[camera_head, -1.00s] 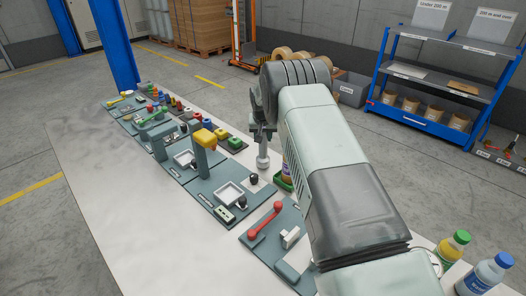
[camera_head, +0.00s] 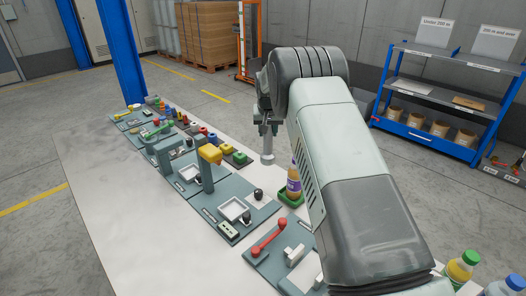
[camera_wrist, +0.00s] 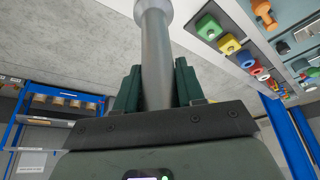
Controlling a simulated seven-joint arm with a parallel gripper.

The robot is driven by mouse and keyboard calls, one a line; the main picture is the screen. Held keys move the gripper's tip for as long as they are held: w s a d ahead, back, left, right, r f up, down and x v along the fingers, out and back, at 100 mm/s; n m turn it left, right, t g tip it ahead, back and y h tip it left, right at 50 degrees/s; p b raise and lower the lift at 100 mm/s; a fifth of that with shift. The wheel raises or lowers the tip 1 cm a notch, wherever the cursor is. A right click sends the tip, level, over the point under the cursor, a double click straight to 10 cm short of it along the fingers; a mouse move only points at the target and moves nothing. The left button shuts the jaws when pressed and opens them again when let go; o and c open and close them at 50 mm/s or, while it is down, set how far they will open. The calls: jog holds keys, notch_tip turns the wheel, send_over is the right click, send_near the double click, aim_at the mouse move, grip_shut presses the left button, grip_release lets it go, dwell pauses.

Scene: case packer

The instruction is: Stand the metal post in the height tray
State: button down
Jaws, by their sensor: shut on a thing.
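The metal post (camera_head: 267,144) is a grey shaft with a wider pale round end, held upright below my gripper (camera_head: 268,122) in the head view. In the wrist view the post (camera_wrist: 156,60) runs between the two dark green fingers of my gripper (camera_wrist: 158,72), which are shut on it. I cannot tell whether its lower end touches the table. A small green tray (camera_head: 286,203) to the lower right of the post holds a bottle with a purple label (camera_head: 293,182). I cannot tell which tray is the height tray.
Several coloured parts stand along the far edge. Bottles (camera_head: 461,268) stand at lower right. The table's left side is clear.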

jog(key=s+a+r, duration=0.5)
jog(key=s+a, duration=0.1)
jog(key=s, duration=0.2)
jog(key=s+a+r, duration=0.6)
jog(key=s, duration=0.3)
notch_tip(320, 180, down, 18)
jog(key=shift+d, duration=0.2)
jog(key=shift+s+f, duration=0.1)
jog(key=shift+f, duration=0.15)
jog(key=c, duration=0.7)
grip_release()
